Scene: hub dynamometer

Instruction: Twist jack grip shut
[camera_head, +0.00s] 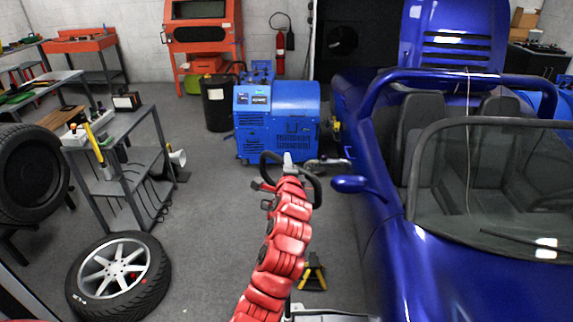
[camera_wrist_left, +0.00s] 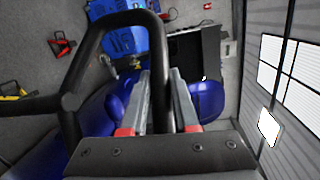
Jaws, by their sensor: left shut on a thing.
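The jack grip (camera_wrist_left: 95,40) is a black looped bar in the left wrist view; one part of it passes down between the fingers. My left gripper (camera_wrist_left: 160,100) has its two grey fingers on either side of that bar and is shut on it. In the head view the red left arm reaches forward, and the gripper (camera_head: 289,163) is at its far end, with the black loop (camera_head: 318,184) of the grip showing around it. My right gripper is not in view.
A blue car (camera_head: 400,250) stands close on the right. A blue dynamometer cabinet (camera_head: 278,115) is ahead. A yellow jack stand (camera_head: 313,275) is on the floor beside the arm. A loose wheel (camera_head: 118,275) and a grey workbench (camera_head: 115,135) are left.

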